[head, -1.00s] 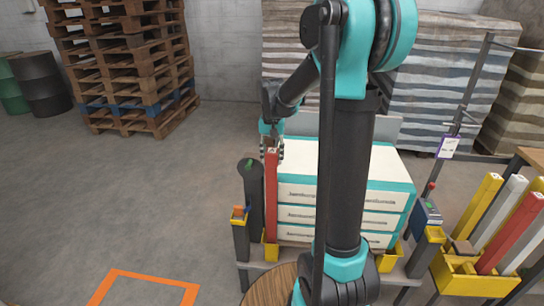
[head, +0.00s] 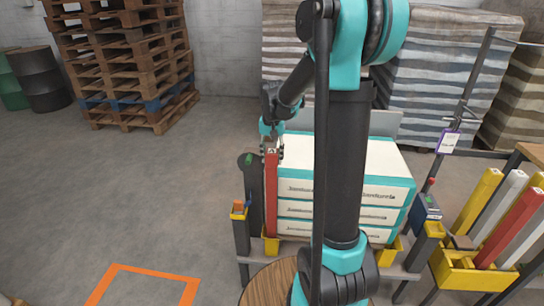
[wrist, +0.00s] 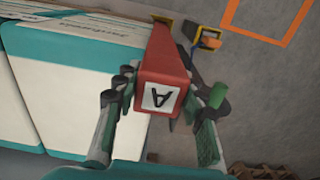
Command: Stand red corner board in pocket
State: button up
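The red corner board (head: 271,195) stands upright at the left front corner of the stacked boxes. Its lower end is in a yellow pocket (head: 270,245). My gripper (head: 271,150) is at the board's top, with a finger on each side.
The white and teal boxes (head: 340,190) stand right beside the board. A dark post with a green top (head: 250,190) and a post with a yellow holder (head: 239,215) are at its left. A yellow rack (head: 470,272) of spare boards is at right. Open floor lies left.

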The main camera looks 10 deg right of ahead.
jog(key=o, duration=0.5)
notch_tip(320, 180, up, 12)
dwell(0.5)
jog(key=s+d+f+n+t, duration=0.1)
jog(key=s+d+f+t, duration=0.1)
jog(key=s+f, duration=0.7)
jog(key=s+d+f+n+t, duration=0.2)
jog(key=s+f, duration=0.7)
jog(key=s, duration=0.4)
jog(key=shift+n, duration=0.3)
